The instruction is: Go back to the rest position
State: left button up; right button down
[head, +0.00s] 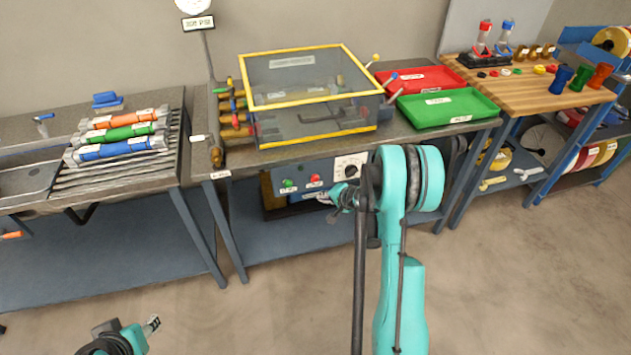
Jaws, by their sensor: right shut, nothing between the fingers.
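My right arm, in teal, rises from the bottom of the head view and bends in front of the middle bench. My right gripper (333,194) is small and partly hidden behind my own arm. It is shut and empty, in front of the bench's control panel. My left gripper (153,323) shows at the lower left, low over the floor and away from the benches. Its fingers are too small to tell whether they are open or shut.
The middle bench holds a yellow-framed clear box (312,90), a red tray (432,78) and a green tray (447,107). Orange, green and blue cylinders (122,133) lie on the left rack. A wooden-topped table (530,92) stands right. Floor in front is clear.

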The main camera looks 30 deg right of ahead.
dwell(0.3)
jog(key=s+a+r+n+g, duration=0.1)
jog(key=s+a+r+n, duration=0.25)
jog(key=a+r, duration=0.4)
jog(key=s+a+r+n+g, duration=0.1)
jog(key=s+a+r+n, duration=0.25)
jog(key=a+r, duration=0.35)
jog(key=s+a+r+n, duration=0.2)
jog(key=s+a+n, duration=0.1)
jog(key=s, duration=0.6)
jog(key=s+a+r+n+h, duration=0.1)
jog(key=s+a+r+n, duration=0.2)
jog(key=s, duration=0.7)
jog(key=shift+s+a+n+h, duration=0.3)
jog(key=shift+a+n, duration=0.1)
